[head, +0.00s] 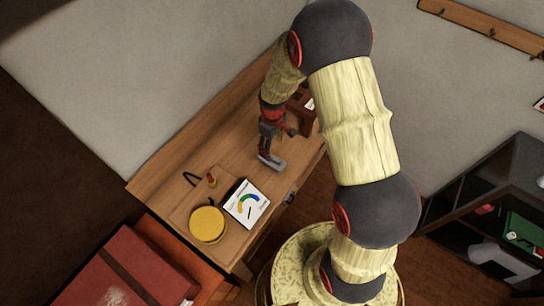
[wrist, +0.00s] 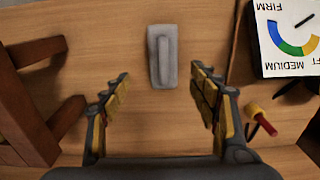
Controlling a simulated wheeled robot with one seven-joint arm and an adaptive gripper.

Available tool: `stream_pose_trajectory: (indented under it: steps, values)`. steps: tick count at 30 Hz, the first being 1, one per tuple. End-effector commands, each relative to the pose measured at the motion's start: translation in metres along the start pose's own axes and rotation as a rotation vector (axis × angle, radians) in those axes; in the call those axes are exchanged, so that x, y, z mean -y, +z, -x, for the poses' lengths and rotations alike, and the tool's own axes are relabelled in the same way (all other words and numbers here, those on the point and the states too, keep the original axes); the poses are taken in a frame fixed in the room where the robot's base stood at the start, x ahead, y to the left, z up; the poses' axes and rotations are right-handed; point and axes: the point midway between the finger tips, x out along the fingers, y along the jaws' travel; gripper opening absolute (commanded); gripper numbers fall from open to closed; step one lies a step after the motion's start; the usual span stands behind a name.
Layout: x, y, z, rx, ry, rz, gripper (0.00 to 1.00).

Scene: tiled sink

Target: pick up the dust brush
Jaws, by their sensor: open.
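The dust brush (wrist: 162,56) looks like a grey block with a raised lengthwise handle and lies on the wooden table. In the wrist view it is top centre, ahead of and between the fingers. In the head view the grey brush (head: 273,162) shows just below my gripper (head: 267,150). In the wrist view my gripper (wrist: 160,78) is open, with one yellow-padded finger on each side and nothing held. I cannot tell the height of the fingertips above the table.
A white card with a coloured dial (head: 247,204) lies right of the brush in the wrist view, near a red-handled tool (wrist: 260,118). A yellow round object (head: 207,224) sits near the table's front end. A dark wooden frame (wrist: 35,105) stands left in the wrist view.

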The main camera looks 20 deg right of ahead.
Motion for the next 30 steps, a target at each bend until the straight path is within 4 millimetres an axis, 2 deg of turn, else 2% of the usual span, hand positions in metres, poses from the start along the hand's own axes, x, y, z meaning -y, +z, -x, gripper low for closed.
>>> stream_pose_trajectory:
  steps: [11, 18, 22, 28, 30]
  values:
    - [0.004, 0.002, -0.039, 0.005, -0.004, 0.004, 0.61]
    - [0.006, 0.002, -0.071, 0.003, -0.002, 0.003, 0.61]
    - [0.006, 0.002, -0.079, 0.001, -0.001, 0.003, 0.61]
    - [0.006, 0.002, -0.079, 0.001, -0.001, 0.003, 0.61]
    - [0.006, 0.002, -0.079, 0.001, -0.001, 0.003, 0.57]
